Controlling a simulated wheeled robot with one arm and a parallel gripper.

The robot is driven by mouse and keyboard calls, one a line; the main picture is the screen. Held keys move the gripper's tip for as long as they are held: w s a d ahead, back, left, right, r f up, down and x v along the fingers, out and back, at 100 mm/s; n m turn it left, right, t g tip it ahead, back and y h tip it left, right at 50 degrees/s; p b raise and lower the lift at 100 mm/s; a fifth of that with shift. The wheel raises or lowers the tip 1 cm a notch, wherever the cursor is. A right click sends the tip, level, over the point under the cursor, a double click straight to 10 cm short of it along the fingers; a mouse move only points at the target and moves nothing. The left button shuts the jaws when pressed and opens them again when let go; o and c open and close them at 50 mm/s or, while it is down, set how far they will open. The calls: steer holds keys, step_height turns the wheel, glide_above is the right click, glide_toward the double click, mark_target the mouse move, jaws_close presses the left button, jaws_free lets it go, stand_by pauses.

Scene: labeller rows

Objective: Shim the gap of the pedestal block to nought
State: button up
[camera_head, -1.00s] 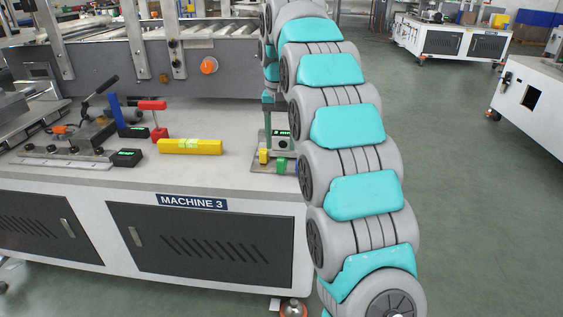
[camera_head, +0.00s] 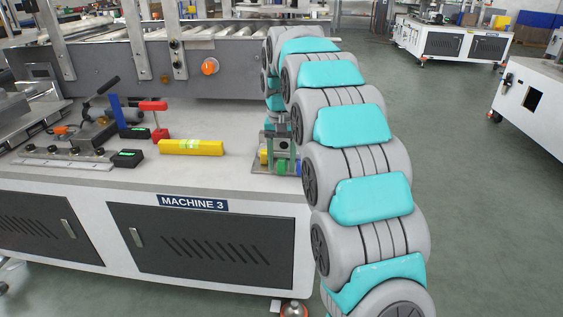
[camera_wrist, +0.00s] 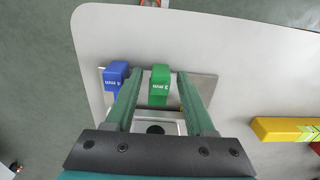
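My gripper (camera_wrist: 160,88) is open in the wrist view, its two green fingers pointing down at a metal plate (camera_wrist: 204,88). A green shim marked 3 mm (camera_wrist: 159,92) stands between the fingertips with a gap on each side. A blue shim (camera_wrist: 115,76) stands just left of the left finger. A yellow shim (camera_head: 263,157) is mostly hidden behind the right finger in the wrist view. In the head view my gripper (camera_head: 282,156) is over the green shim (camera_head: 283,167). The grey pedestal block is largely hidden behind the fingers, its display unreadable.
A yellow spirit level (camera_head: 191,147) lies left of the plate. Further left are a red T-handled tool (camera_head: 154,112), small black display boxes (camera_head: 128,157) and a bolted bracket (camera_head: 65,160). The bench front edge (camera_head: 215,190) is close to the plate. Bare bench lies between.

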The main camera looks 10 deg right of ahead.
jaws_close()
stand_by(1.2)
